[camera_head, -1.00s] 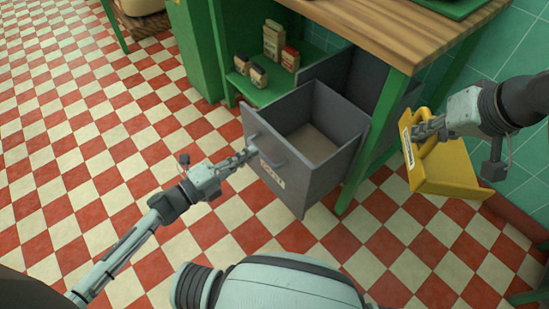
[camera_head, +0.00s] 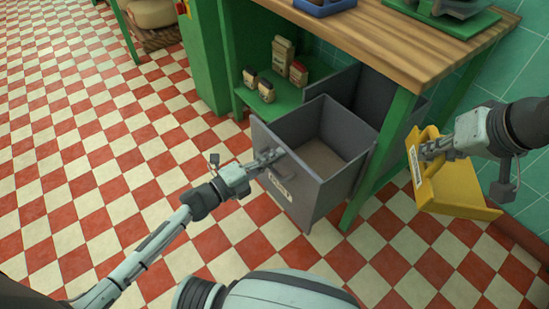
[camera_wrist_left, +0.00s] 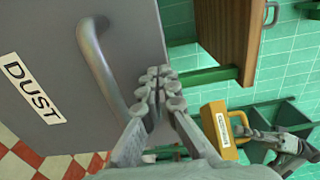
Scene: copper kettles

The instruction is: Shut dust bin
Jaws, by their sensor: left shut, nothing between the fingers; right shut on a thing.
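The grey dust bin (camera_head: 318,190) is a drawer-like box pulled out from under the wooden counter, open at the top, its inside looking empty. Its front carries a bar handle and a DUST label (camera_wrist_left: 32,88). My left gripper (camera_head: 272,156) is shut and empty at the bin's front, beside the handle (camera_wrist_left: 102,70); I cannot tell whether it touches. In the left wrist view its closed fingers (camera_wrist_left: 161,88) are right of the handle. My right gripper (camera_head: 424,150) is shut on a yellow dustpan-like thing (camera_head: 450,190), right of the bin, also visible in the left wrist view (camera_wrist_left: 218,128).
The wooden counter (camera_head: 420,40) stands above the bin. A green shelf (camera_head: 270,104) left of the bin holds several small packets and jars. A green table leg (camera_head: 378,160) stands right of the bin. The checkered floor (camera_head: 90,170) at left is clear.

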